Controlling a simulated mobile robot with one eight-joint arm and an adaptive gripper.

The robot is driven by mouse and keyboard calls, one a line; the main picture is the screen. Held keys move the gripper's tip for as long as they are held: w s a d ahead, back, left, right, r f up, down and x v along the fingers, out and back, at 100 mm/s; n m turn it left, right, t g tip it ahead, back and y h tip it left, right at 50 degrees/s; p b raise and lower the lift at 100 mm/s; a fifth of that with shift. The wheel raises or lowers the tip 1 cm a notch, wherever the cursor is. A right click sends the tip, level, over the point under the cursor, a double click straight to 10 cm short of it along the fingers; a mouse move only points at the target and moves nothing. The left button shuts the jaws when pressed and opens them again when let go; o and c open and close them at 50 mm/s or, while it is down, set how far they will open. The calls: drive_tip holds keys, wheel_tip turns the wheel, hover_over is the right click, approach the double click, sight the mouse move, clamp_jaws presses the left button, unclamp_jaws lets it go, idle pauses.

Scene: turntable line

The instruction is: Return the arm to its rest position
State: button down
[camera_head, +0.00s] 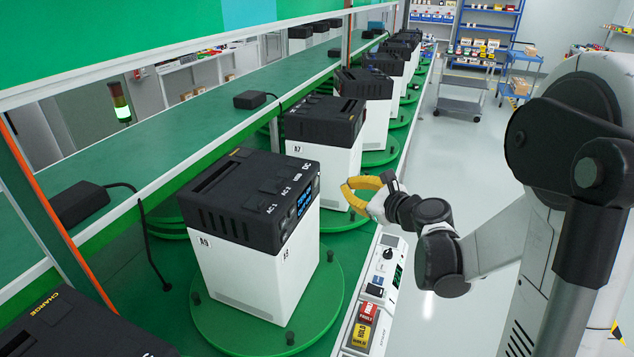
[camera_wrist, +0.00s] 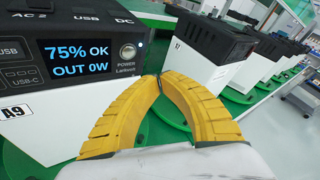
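My gripper (camera_head: 346,188) has yellow curved fingers and is held out over the right side of the line, to the right of the nearest full power unit. In the wrist view its two fingertips (camera_wrist: 160,77) meet, with nothing visible between them. The unit labelled A9 (camera_head: 262,225) is a white box with a black top and stands upright on a green turntable (camera_head: 325,310). Its lit display (camera_wrist: 78,58) reads 75% OK, OUT 0W in the wrist view. My gripper appears apart from it.
Another unit (camera_head: 323,150), labelled A7, stands behind, with several more in a row beyond. A control panel (camera_head: 378,280) with red and yellow labels runs along the line's right edge. A green shelf (camera_head: 205,125) with black adapters is at left. The floor (camera_head: 465,165) at right is open.

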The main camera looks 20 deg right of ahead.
drive_tip(key=s+a+f+n+g+b, duration=0.15)
drive_tip(key=s+a+n+g, duration=0.35)
drive_tip(key=s+a+n, duration=0.55)
drive_tip(key=s+d+f+n+g+h+b, duration=0.1)
drive_tip(key=s+f+n+h, duration=0.1)
drive_tip(key=s+n, duration=0.6)
drive_tip(key=s+d+f+n+g+h+b, duration=0.1)
drive_tip(key=s+n+h+b, duration=0.1)
drive_tip(key=s+n, duration=0.7)
drive_tip(key=shift+d+f+g, duration=0.15)
drive_tip(key=shift+f+g, duration=0.15)
drive_tip(key=shift+f, duration=0.1)
